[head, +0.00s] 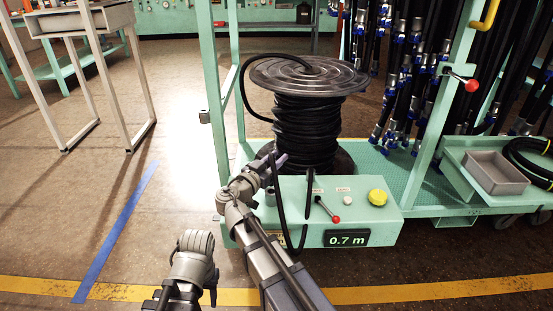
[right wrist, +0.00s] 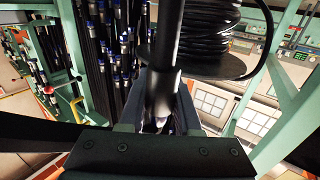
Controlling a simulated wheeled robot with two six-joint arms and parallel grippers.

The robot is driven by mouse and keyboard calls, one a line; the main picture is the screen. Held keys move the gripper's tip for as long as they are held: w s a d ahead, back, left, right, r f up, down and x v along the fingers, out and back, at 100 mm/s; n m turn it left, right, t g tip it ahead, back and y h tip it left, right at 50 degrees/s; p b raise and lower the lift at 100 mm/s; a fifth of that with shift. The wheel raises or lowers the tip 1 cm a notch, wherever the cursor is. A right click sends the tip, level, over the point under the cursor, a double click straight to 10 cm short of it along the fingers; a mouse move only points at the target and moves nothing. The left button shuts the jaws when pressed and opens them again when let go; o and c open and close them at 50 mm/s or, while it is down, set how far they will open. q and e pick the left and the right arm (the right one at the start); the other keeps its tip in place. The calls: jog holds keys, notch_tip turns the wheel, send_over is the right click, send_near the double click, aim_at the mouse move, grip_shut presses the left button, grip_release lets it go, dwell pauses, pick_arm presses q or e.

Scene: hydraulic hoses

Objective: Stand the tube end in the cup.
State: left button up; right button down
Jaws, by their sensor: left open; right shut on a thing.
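My right gripper (head: 277,162) is shut on the black tube (head: 281,205), just in front of the reel's lower left side. The tube hangs from the jaws in a slack loop before the green box. The right wrist view shows the black tube (right wrist: 165,85) upright between the jaws; its tip is hard to make out. A small grey cup-like holder (head: 204,116) is by the left green post, apart from the gripper; I cannot tell for certain that it is the cup. My left gripper (head: 188,294) is low at the left, open and empty, partly cut off.
The hose reel (head: 308,125) stands behind the green box (head: 370,212), which has a red-knobbed lever, yellow button and "0.7 m" display. Hanging hoses (head: 410,75) and a grey tray (head: 495,172) are at right.

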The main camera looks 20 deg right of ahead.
pick_arm(q)
jog(key=shift+f+b, duration=0.35)
jog(key=shift+f, duration=0.35)
pick_arm(e)
jog(key=shift+f, duration=0.65)
pick_arm(q)
jog(key=shift+f+b, duration=2.55)
pick_arm(e)
jog(key=shift+f, duration=2.55)
pick_arm(q)
jog(key=shift+r, duration=0.1)
pick_arm(e)
jog(key=c, duration=0.5)
grip_release()
jog(key=shift+s, duration=0.1)
